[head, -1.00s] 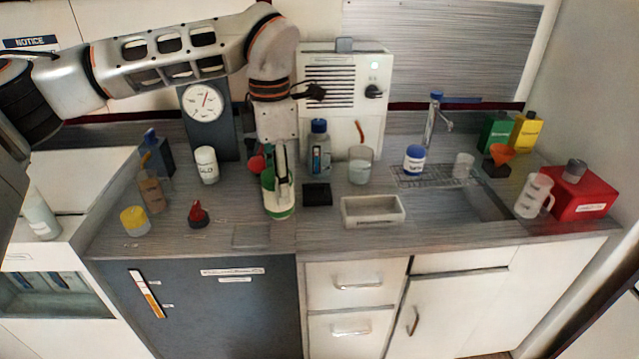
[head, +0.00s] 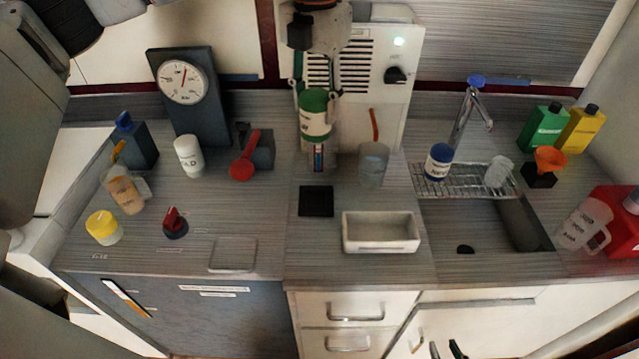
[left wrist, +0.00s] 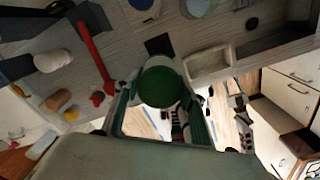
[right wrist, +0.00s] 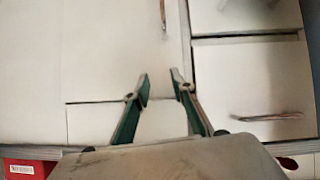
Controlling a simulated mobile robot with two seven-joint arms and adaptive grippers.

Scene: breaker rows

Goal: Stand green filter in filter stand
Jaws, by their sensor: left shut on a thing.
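The green filter (head: 315,112), a cylinder with a green top and a white band, is upright in my left gripper (head: 317,97). In the head view it hangs above the rear counter, in front of the white panel, and partly hides a bottle behind it. In the left wrist view its round green end (left wrist: 163,87) sits between the fingers. A flat black square (head: 316,201) lies on the counter below and in front of it; I cannot tell for sure that this is the filter stand. My right gripper (right wrist: 159,84) is open and empty, low before the cabinet fronts.
A white tray (head: 380,232) lies right of the black square. A beaker (head: 373,163) with an orange rod stands behind the tray. The sink (head: 480,222) is at right.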

